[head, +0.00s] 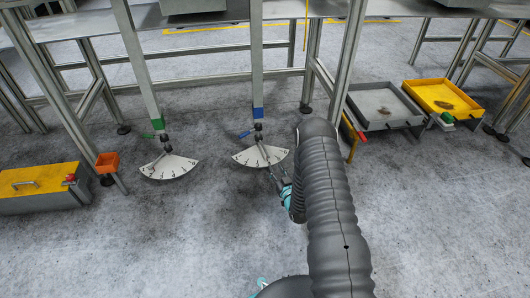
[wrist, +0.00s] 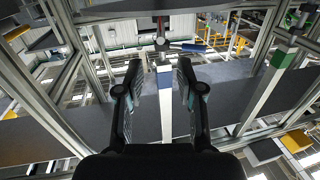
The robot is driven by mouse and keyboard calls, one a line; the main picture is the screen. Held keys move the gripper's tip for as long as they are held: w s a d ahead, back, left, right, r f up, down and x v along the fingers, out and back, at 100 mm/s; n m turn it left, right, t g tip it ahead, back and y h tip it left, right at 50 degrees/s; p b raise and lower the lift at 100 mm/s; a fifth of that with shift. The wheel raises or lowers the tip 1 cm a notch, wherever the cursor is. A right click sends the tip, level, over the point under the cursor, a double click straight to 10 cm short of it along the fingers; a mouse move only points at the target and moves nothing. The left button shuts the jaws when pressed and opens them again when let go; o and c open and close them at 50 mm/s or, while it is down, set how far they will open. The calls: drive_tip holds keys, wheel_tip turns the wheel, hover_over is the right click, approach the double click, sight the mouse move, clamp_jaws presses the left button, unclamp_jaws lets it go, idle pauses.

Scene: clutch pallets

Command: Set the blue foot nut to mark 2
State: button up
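The blue-banded table leg (head: 257,112) ends in a dark foot nut (head: 258,128) with a short blue lever (head: 245,134) pointing left. A white fan-shaped dial (head: 243,158) lies below; its numerals are too small to read surely, and my arm is close to its right side. My gripper (head: 274,176) is beside the dial's lower right in the head view. In the wrist view my gripper (wrist: 159,76) is open and empty, its two fingers apart. The blue-banded leg (wrist: 164,110) shows between them, with the nut (wrist: 162,44) and blue lever (wrist: 190,47) beyond the fingertips.
A green-banded leg (head: 157,124) with its own dial (head: 170,168) stands to the left. An orange bin (head: 107,162) and a yellow-topped box (head: 40,178) are further left. Grey (head: 383,125) and yellow (head: 438,82) trays lie right. The front floor is largely clear.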

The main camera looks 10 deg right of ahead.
sight(265, 150)
drive_tip(key=w+a, duration=0.1)
drive_tip(key=w, duration=0.3)
drive_tip(key=w+b, duration=0.1)
drive_tip(key=w, duration=0.3)
drive_tip(key=w+a, duration=0.1)
drive_tip(key=w, duration=0.4)
drive_tip(key=shift+a+f+b, duration=0.3)
drive_tip(key=shift+f+b, duration=0.05)
drive_tip(key=shift+b, duration=0.05)
drive_tip(key=shift+c, duration=0.2)
clamp_jaws()
